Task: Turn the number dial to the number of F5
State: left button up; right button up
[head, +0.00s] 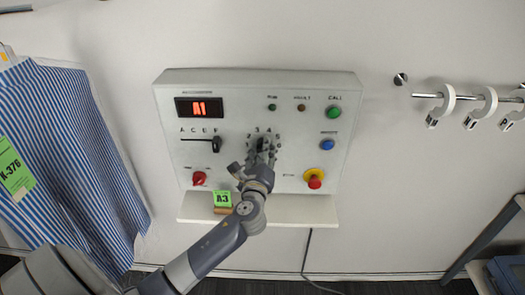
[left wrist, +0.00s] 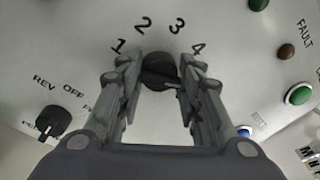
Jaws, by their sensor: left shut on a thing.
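The control panel (head: 345,125) is a pale box on the wall. My left gripper (head: 262,152) is at its middle, shut on the black number dial (left wrist: 160,72). In the left wrist view the dial sits between the two fingers, with 1, 2, 3 and 4 printed around it; which number it points to I cannot tell. The red display (head: 199,108) reads A1. The letter slider's black knob (head: 216,145) is at the right end of its slot, below the last letter, apparently F. My right gripper is not in view.
A green A3 card (head: 222,199) stands on the ledge (head: 315,212) below the panel. A red knob (head: 198,178), a blue button (head: 327,145) and a red stop button (head: 315,179) are near the gripper. A striped shirt (head: 75,150) hangs left; white hooks (head: 445,103) hang on a rail right.

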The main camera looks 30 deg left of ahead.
pick_arm(q)
jog(key=shift+a+r, duration=0.15)
jog(key=o, duration=1.1)
jog(key=shift+c, duration=0.2)
jog(key=shift+a, duration=0.1)
jog(key=v, duration=1.2)
